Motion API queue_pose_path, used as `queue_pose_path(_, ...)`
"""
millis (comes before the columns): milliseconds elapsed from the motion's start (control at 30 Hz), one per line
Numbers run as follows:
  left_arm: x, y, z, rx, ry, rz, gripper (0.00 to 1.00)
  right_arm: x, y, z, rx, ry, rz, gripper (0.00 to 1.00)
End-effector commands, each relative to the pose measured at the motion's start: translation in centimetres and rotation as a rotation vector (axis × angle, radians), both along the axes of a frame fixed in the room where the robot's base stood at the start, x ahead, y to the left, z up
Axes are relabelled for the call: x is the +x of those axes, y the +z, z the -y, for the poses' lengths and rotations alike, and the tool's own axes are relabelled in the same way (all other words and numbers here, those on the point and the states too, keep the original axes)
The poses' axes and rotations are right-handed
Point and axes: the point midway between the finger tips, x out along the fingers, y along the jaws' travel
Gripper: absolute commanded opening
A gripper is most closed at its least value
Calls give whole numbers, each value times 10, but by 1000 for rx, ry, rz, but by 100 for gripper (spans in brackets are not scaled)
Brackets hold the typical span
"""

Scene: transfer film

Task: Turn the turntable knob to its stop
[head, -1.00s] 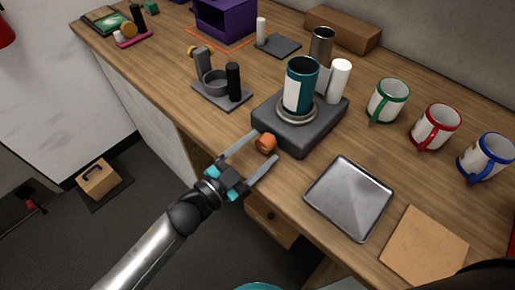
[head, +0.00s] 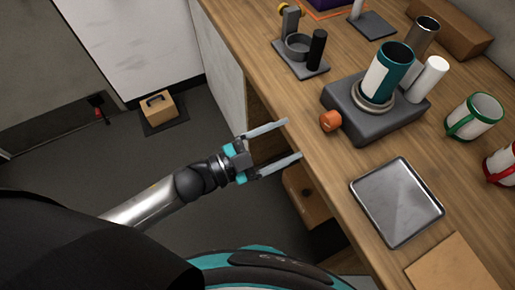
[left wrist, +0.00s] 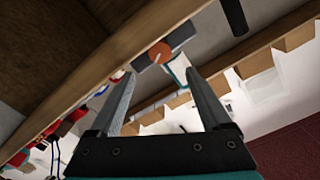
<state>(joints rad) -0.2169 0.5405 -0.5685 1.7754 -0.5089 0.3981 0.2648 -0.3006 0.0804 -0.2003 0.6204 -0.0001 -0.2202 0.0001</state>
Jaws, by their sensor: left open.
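The orange turntable knob (head: 330,121) sticks out of the front of the dark grey turntable base (head: 372,128). A teal mug with a white wrap (head: 388,74) stands on the base's round plate. My left gripper (head: 294,140) is open and empty, to the left of the knob and apart from it, by the table's front edge. In the left wrist view the knob (left wrist: 159,53) shows beyond and between the two open fingers (left wrist: 160,98), with a pale line on its face. My right gripper is not in view.
A metal tray (head: 397,203) and a brown board (head: 455,265) lie right of the gripper. A grey stand with a black post (head: 317,48) is behind. A white cylinder (head: 428,79) and a metal cup (head: 423,36) stand by the turntable. The table edge (head: 330,170) is close.

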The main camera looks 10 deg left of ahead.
Motion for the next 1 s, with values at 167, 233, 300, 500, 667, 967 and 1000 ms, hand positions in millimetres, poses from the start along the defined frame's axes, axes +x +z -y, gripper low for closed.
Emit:
queue_pose_path(167, -21, -1, -26, 2, -1, -2, 82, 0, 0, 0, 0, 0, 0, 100)
queue_pose_path(233, -27, -1, -33, 2, 1, -3, 82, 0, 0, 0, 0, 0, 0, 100)
queue_pose_path(300, -31, -1, -39, 1, 0, -2, 82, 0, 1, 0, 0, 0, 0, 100)
queue_pose_path(500, -37, 0, -47, 1, 0, 1, 82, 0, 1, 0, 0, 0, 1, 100)
queue_pose_path(667, -37, 0, -47, 0, -1, 1, 82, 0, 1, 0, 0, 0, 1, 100)
queue_pose_path(967, -37, 0, -47, -1, 1, 0, 82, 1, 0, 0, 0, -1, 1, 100)
queue_pose_path(1000, -37, 0, -48, -7, 3, -6, 82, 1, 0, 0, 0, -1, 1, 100)
